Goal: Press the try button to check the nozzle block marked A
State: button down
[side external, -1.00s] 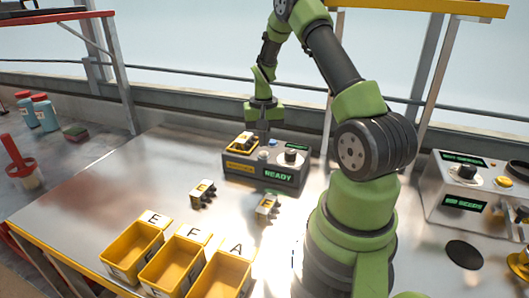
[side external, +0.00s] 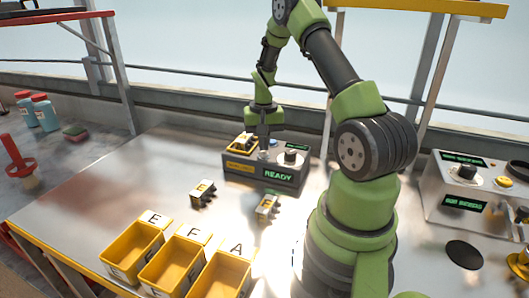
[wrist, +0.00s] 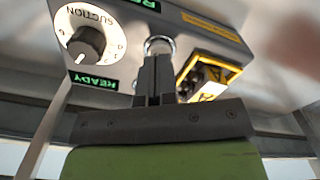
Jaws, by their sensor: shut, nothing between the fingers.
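The grey test box (side external: 262,176) has a lit green READY display and a suction dial (wrist: 83,36). A nozzle block (side external: 243,143) sits in the yellow-framed nest on its top; the block and nest (wrist: 207,77) also show in the wrist view. I cannot read the block's letter. The try button seems to be the round ringed button (wrist: 159,43) between dial and nest, bluish in the side view (side external: 273,141). My gripper (side external: 264,146) is shut and empty, pointing down, with its fingertips (wrist: 157,60) right at the button and partly hiding it. I cannot tell whether they touch it.
Two loose nozzle blocks (side external: 203,192) (side external: 267,207) lie on the metal table in front of the box. Yellow bins marked E (side external: 132,249), F (side external: 174,270) and A (side external: 222,281) stand at the front. Another control box (side external: 470,190) stands at the right.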

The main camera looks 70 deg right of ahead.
jog(key=shift+f, duration=0.75)
jog(key=shift+r, duration=4.05)
jog(key=w+a+r+n+t, duration=0.1)
jog(key=a+r+n+t, duration=0.2)
jog(key=a+r, duration=0.95)
jog(key=s+a+r+n+t+y, duration=0.1)
jog(key=s+a+r+n+t, duration=0.1)
jog(key=s+a, duration=0.3)
jog(key=s+a+r+n+t+y, duration=0.1)
jog(key=s+a+r+n+t, duration=0.1)
jog(key=s+a, duration=0.4)
jog(key=a+n, duration=0.1)
jog(key=a, duration=0.2)
jog(key=shift+a, duration=0.4)
